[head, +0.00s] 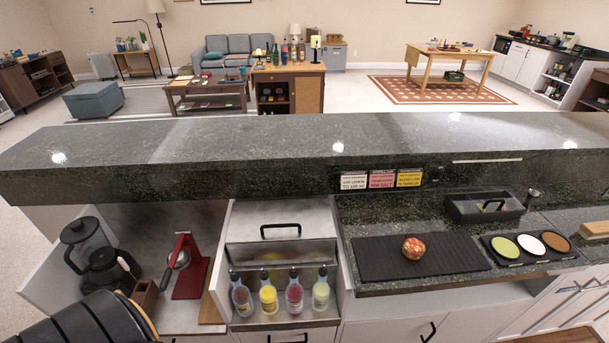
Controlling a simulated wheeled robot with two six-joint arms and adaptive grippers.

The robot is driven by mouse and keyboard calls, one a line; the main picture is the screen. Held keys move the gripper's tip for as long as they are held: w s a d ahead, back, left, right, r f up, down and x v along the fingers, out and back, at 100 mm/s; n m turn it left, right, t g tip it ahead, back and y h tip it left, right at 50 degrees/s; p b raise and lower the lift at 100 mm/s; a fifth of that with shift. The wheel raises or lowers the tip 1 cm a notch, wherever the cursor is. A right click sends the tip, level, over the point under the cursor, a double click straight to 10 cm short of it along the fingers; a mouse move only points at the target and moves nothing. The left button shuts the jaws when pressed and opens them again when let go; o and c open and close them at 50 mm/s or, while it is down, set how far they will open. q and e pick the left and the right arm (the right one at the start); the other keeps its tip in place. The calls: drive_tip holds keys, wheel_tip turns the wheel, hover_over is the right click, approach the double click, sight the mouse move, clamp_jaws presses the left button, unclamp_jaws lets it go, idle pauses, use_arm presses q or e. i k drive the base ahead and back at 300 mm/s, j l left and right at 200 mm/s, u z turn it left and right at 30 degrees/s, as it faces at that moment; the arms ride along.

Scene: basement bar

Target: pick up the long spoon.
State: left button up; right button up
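I cannot make out a long spoon for certain. A thin pale bar (487,160) shows at the front face of the raised dark stone ledge; I cannot tell whether it is a spoon or a light strip. A thin white-tipped stick (124,264) leans out near a small wooden box (144,297) in the left compartment; its kind is unclear. Neither of my grippers can be made out in the head view.
Several capped bottles (268,297) stand in the open middle drawer. A red press (188,267) and black jug (103,268) stand left. On the right counter are a black mat (372,262) with a round patterned object (413,248), a rimmer tray (511,259) and a dark caddy (465,209).

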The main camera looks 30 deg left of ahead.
sight(122, 261)
drive_tip(key=u, duration=2.55)
